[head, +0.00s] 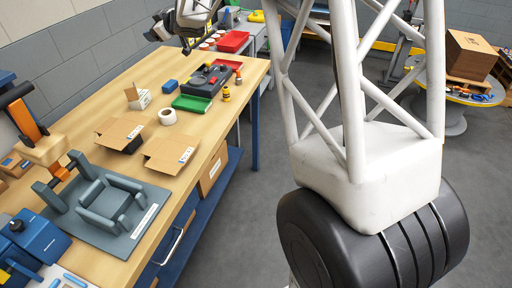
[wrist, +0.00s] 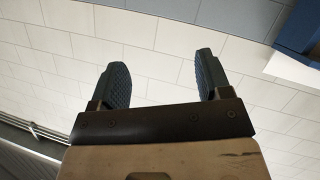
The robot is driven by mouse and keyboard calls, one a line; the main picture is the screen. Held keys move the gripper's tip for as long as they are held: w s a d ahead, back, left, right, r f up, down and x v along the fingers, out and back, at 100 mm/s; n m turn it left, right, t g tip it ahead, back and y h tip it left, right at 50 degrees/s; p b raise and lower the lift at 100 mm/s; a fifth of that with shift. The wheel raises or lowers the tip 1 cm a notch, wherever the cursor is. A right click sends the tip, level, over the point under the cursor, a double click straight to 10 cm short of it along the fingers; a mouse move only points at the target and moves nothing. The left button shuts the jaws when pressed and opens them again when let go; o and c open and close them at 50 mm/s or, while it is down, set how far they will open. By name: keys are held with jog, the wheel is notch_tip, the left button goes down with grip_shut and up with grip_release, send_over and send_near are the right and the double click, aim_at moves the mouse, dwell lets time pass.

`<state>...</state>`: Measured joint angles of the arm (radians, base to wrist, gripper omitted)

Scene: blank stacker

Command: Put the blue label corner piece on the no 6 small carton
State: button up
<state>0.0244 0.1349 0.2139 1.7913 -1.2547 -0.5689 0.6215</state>
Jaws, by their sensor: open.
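Two open brown cartons stand on the wooden workbench in the head view: one at the left (head: 117,131) and one nearer the front edge (head: 172,149). Each has a small label, but I cannot read a number. A small carton with a raised flap (head: 139,97) stands farther back; its print is unreadable too. A small blue block (head: 169,86) lies near it; I cannot tell if it is the blue label corner piece. My gripper (wrist: 160,66) is open and empty in the wrist view, facing a pale block wall.
A grey frame fixture (head: 111,204) stands in front. Bare wood lies between them.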

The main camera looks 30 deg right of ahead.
jog(key=s+d+r+m+g+h, duration=0.15)
jog(key=s+d+m+h, duration=0.3)
jog(key=s, duration=0.75)
jog(key=s+d+r+m+h, duration=0.25)
jog(key=s+d+h, duration=0.25)
jog(key=s, duration=0.8)
jog(key=s+f+m+g, duration=0.1)
jog(key=s+f+g, duration=0.1)
jog(key=s, duration=1)
jog(key=s+a+f+m+g+y, duration=0.1)
jog(key=s+f+g, duration=0.2)
jog(key=s, duration=0.8)
jog(key=s+a+f+m+g+y, duration=0.1)
jog(key=s+f+g, duration=0.2)
jog(key=s, duration=0.9)
notch_tip(320, 180, down, 3)
jog(key=shift+s+m, duration=0.35)
jog(key=shift+m, duration=0.05)
